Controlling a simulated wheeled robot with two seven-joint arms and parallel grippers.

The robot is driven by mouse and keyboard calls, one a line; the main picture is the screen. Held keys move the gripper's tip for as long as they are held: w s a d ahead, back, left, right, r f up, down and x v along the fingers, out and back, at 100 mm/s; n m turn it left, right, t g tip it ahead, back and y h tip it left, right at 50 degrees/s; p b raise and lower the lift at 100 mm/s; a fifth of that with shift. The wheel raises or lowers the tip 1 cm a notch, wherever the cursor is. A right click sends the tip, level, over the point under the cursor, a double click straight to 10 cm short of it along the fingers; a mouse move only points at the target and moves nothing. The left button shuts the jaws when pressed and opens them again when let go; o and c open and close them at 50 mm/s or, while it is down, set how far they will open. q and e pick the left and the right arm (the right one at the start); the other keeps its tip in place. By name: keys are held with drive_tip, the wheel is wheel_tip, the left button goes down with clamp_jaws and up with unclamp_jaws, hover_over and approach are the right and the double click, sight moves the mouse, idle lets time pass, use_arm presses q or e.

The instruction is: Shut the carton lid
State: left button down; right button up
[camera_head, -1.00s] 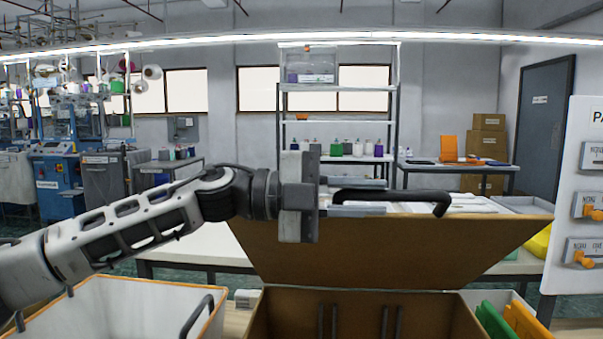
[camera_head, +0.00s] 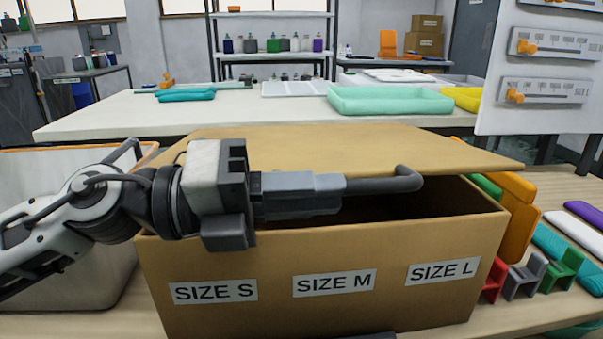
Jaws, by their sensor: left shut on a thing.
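The brown cardboard carton (camera_head: 320,285) stands on the wooden table, with labels SIZE S, SIZE M and SIZE L on its front. Its lid (camera_head: 330,148) is hinged at the back and leans low over the carton. A dark gap shows between the lid's front edge and the carton's rim. My right gripper is not in view.
A white bin with an orange rim (camera_head: 60,155) stands left of the carton. Orange and green panels (camera_head: 522,215) and small coloured blocks (camera_head: 525,275) crowd its right side. A white table (camera_head: 250,112) with a mint tray (camera_head: 390,101) lies behind.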

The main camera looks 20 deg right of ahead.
use_arm(q)
drive_tip(key=shift+s+f+m, duration=0.1)
drive_tip(key=shift+f+m, duration=0.2)
drive_tip(key=shift+f, duration=0.25)
drive_tip(key=c, duration=1.4)
unclamp_jaws()
drive_tip(key=shift+a, duration=0.15)
drive_tip(key=v, duration=1.5)
drive_tip(key=shift+a, duration=0.35)
